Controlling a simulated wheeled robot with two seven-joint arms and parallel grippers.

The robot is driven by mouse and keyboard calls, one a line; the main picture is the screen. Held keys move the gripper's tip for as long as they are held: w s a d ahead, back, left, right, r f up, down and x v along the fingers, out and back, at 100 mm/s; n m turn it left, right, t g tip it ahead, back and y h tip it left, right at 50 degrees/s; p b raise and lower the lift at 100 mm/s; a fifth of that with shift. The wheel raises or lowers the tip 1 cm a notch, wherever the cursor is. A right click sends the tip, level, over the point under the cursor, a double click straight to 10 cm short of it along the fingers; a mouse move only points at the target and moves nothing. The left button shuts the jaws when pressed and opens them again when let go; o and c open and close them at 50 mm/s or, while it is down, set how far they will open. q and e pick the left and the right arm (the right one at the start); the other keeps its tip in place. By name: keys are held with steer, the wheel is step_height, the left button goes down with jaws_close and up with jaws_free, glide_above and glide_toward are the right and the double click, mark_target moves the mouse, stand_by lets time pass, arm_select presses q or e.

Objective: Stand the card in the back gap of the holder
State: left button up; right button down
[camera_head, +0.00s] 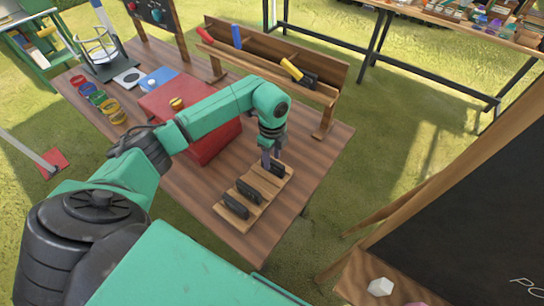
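The holder (262,204) is a low wooden base near the right front edge of the wooden table. Several dark upright pieces stand across it: a front one (235,206), a middle one (249,191) and a back one (277,169). I cannot tell which of these is the card and which belong to the holder. My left gripper (267,161) points down at the back end of the holder, right beside the back dark piece. Its fingers are small and partly hidden, so its grip is unclear. My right gripper is out of view.
A red box (213,145) stands behind my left arm. A wooden rack (262,62) with coloured handles runs along the table's back right edge. Coloured rings (98,98) and a blue square (158,79) lie at the left. A chalkboard (470,225) stands at the right.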

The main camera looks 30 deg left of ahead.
mark_target(272, 160)
arm_select(q)
steer(key=shift+r, duration=0.35)
step_height(272, 160, up, 12)
steer(key=b, duration=0.3)
steer(key=shift+f, duration=0.2)
